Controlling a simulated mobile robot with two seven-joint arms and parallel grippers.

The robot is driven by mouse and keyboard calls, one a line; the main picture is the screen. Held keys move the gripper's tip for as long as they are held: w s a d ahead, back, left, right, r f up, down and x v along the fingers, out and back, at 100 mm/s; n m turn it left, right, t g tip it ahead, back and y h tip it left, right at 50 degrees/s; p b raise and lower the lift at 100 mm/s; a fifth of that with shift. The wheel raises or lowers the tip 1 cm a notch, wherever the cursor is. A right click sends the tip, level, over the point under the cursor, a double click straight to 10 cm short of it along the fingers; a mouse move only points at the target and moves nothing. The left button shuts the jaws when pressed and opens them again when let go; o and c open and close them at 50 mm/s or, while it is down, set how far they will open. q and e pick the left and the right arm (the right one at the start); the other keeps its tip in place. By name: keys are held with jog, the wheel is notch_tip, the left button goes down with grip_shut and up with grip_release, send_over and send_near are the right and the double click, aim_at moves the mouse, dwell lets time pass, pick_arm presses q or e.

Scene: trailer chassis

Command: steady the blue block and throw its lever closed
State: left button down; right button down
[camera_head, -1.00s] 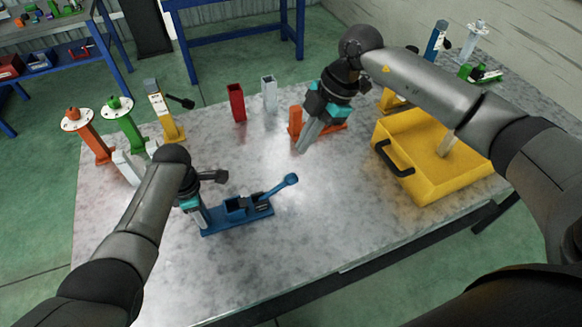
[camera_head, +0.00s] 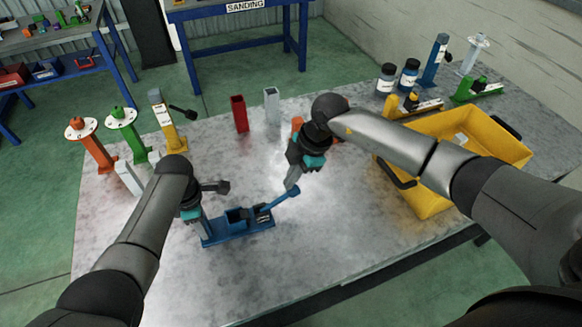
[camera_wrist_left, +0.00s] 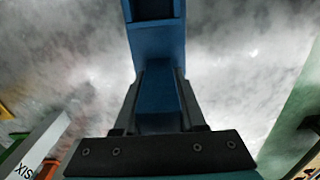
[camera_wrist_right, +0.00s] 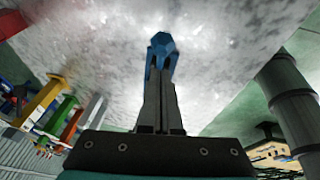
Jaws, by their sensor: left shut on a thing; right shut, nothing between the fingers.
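The blue block (camera_head: 238,226) lies on the grey table, and its lever (camera_head: 280,199) sticks out to the upper right, raised at a slant. My left gripper (camera_head: 199,226) is shut on the left end of the blue block; the left wrist view shows the block (camera_wrist_left: 158,85) between its fingers. My right gripper (camera_head: 292,182) is shut and empty, with its fingertips at the lever's knob. In the right wrist view the blue knob (camera_wrist_right: 162,46) shows just beyond the closed fingertips; I cannot tell whether they touch.
A yellow bin (camera_head: 430,190) stands to the right. Orange (camera_head: 92,146), green (camera_head: 128,134) and yellow (camera_head: 166,120) posts stand at the left. The table front is clear.

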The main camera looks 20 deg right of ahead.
aim_at(298, 189)
jog(key=shift+w+d+f, duration=0.1)
jog(key=shift+d+f, duration=0.25)
jog(key=shift+f, duration=0.4)
jog(key=shift+d+f+y, duration=0.4)
jog(key=shift+d+f, duration=0.05)
jog(key=shift+d, duration=0.05)
jog(key=shift+d+f, duration=0.55)
jog(key=shift+f, duration=0.05)
jog(key=shift+d+r, duration=0.1)
jog(key=shift+r, duration=0.05)
